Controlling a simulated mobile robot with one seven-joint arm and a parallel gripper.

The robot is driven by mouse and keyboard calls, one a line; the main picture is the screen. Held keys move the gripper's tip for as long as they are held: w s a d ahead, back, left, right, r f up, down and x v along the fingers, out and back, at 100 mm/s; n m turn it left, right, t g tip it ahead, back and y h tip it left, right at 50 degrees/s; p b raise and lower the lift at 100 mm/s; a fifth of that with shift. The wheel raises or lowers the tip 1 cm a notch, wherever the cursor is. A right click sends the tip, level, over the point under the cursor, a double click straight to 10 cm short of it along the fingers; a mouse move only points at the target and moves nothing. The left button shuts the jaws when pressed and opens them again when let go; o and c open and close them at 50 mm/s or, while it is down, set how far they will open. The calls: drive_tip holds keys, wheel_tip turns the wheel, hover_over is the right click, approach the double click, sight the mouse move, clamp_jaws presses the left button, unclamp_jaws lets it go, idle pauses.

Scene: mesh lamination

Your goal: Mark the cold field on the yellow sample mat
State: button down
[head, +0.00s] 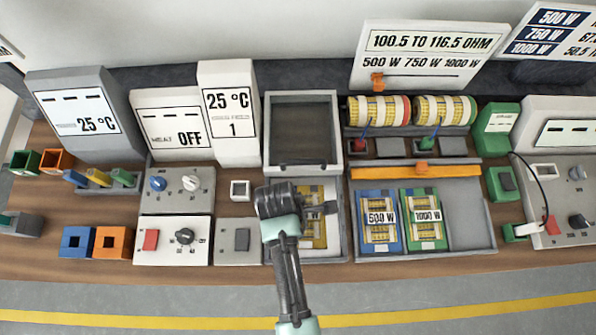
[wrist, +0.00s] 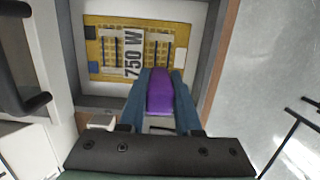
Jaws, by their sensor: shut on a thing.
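The yellow sample mat labelled 750 W (wrist: 105,45) lies in a grey-framed bay in the wrist view. In the head view the yellow mat (head: 316,232) shows below and right of my wrist, partly covered by my arm. My gripper (wrist: 160,78) is shut on a purple block-like piece (wrist: 158,92), whose far end overlaps the mat's near edge in the wrist view. I cannot tell whether it touches the mat. In the head view my gripper (head: 325,208) is over the bay and the purple piece is hidden. Pale and bluish patches show on the mat's sides.
Blue 500 W (head: 379,236) and green 1000 W (head: 424,232) mats lie in the tray to the right. A grey-framed press (head: 303,170) stands behind my gripper. Control boxes, including a heater panel reading OFF (head: 180,120), stand left. The grey floor in front is clear.

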drive_tip(key=shift+f+b, duration=0.3)
drive_tip(key=shift+f, duration=0.2)
idle(0.6)
drive_tip(key=shift+s+f, duration=0.1)
drive_tip(key=shift+f, duration=0.05)
idle(1.4)
drive_tip(key=shift+p, duration=0.4)
wheel_tip(320, 180, up, 7)
drive_tip(key=p, duration=0.7)
drive_tip(key=shift+p, duration=0.3)
